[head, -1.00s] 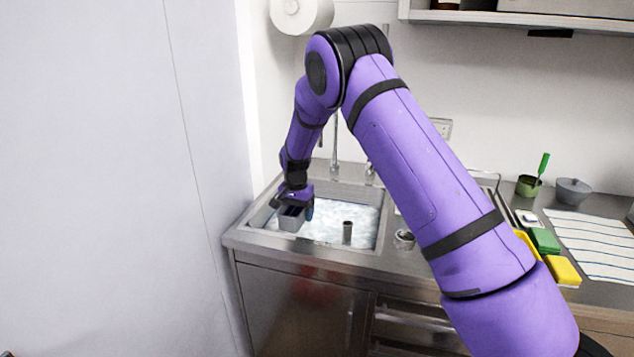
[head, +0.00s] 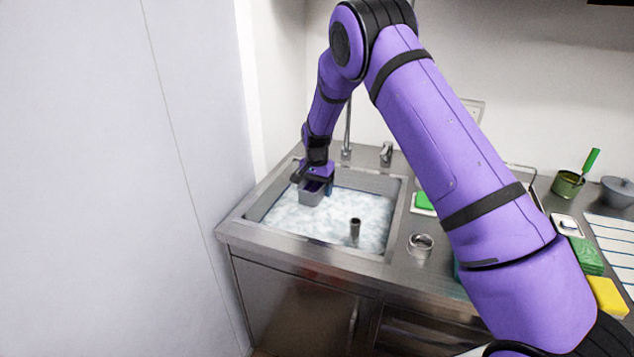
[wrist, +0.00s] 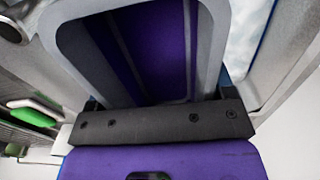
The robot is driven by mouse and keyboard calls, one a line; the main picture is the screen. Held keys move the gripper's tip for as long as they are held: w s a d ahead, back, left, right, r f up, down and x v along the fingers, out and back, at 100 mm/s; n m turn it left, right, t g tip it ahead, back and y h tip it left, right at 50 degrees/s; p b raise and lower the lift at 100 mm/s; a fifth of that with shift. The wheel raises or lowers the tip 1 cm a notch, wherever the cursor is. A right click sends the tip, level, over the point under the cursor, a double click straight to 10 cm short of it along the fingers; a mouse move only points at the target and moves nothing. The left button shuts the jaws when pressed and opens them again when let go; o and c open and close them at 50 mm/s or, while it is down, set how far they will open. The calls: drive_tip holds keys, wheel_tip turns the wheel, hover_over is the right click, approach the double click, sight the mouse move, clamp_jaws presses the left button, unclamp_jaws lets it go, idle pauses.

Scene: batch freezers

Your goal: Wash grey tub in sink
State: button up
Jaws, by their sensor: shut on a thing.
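The grey tub (head: 311,197) is a small rectangular open container at the left side of the sink, at the level of the foamy water. My gripper (head: 318,181) is shut on the tub from above, at its back right side. In the wrist view the tub (wrist: 212,40) fills the upper middle, and its inside looks dark purple. How deep its underside sits in the foam cannot be told. The sink (head: 262,207) is a steel basin full of white, bluish suds (head: 350,208). A dark upright pipe (head: 355,228) stands in the suds near the front.
A tap (head: 347,135) rises behind the sink. A steel ring-like cup (head: 420,245) stands right of the basin. Farther right are a green sponge (head: 586,256), a yellow sponge (head: 607,296), a green pot (head: 567,184) and a grey lidded pot (head: 617,191). A white wall panel (head: 185,150) bounds the left.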

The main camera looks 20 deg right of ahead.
drive_tip(key=shift+f, duration=8.6)
drive_tip(key=shift+a, duration=0.2)
drive_tip(key=shift+a, duration=0.8)
drive_tip(key=shift+d, duration=0.1)
